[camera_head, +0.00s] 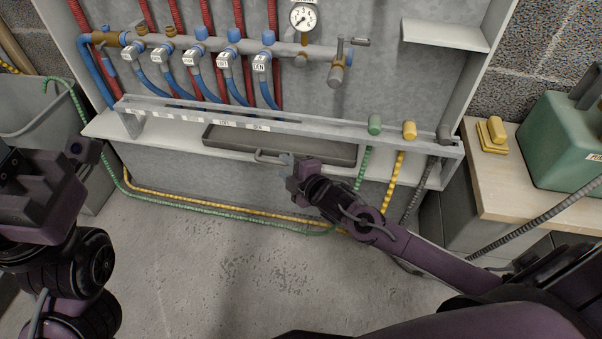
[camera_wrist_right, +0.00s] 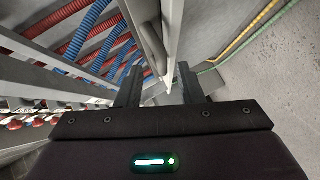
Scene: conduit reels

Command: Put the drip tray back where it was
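The drip tray (camera_head: 225,133) is a shallow dark grey tray lying on the pale shelf below the labelled rail. Its handle (camera_head: 268,159) faces the front. My right gripper (camera_head: 290,163) is at the tray's front edge, by the right part of the handle. In the right wrist view its two fingers (camera_wrist_right: 160,80) stand apart, with pale edges and a grey bar beyond and between them. I see nothing clearly clamped there. My left gripper (camera_head: 82,152) is at the left edge, away from the tray; its finger gap is not clear.
The rail (camera_head: 270,125) runs above the tray. A manifold (camera_head: 225,45) with blue and red hoses is behind. Green (camera_head: 374,124) and yellow (camera_head: 409,130) conduit ends sit at the right. A bench (camera_head: 505,190) holds a green box (camera_head: 560,145). The floor in front is clear.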

